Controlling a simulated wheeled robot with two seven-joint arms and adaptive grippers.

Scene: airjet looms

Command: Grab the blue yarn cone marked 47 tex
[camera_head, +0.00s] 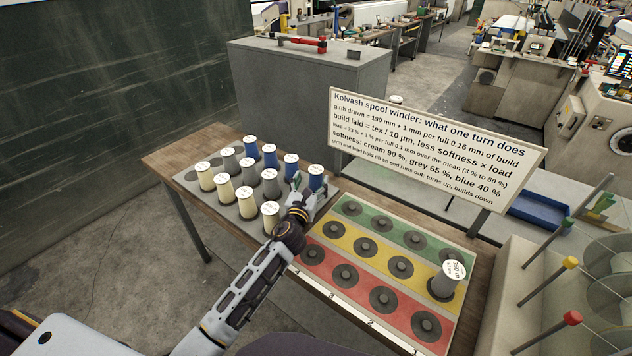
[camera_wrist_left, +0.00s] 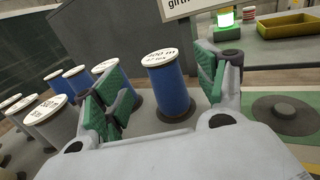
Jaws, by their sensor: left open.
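Several blue yarn cones stand upright in the back row of a grey peg tray (camera_head: 187,176). The nearest blue cone (camera_head: 316,178) is beside my left gripper (camera_head: 299,190), which reaches over the tray's right end. In the left wrist view this blue cone (camera_wrist_left: 172,88) stands between the green-padded fingers of my open left gripper (camera_wrist_left: 165,85), with gaps visible on both sides. Its white top label seems to read 47 tex, but the print is small. Another blue cone (camera_wrist_left: 112,72) stands just left, partly behind the left finger. My right gripper is out of view.
Grey cones (camera_head: 247,172) and cream cones (camera_head: 225,189) fill the other tray rows. To the right lies a green, yellow and red peg board (camera_head: 319,237) with one grey cone (camera_head: 443,284). A sign (camera_head: 435,148) stands behind it; coloured-tipped rods (camera_head: 545,300) rise at right.

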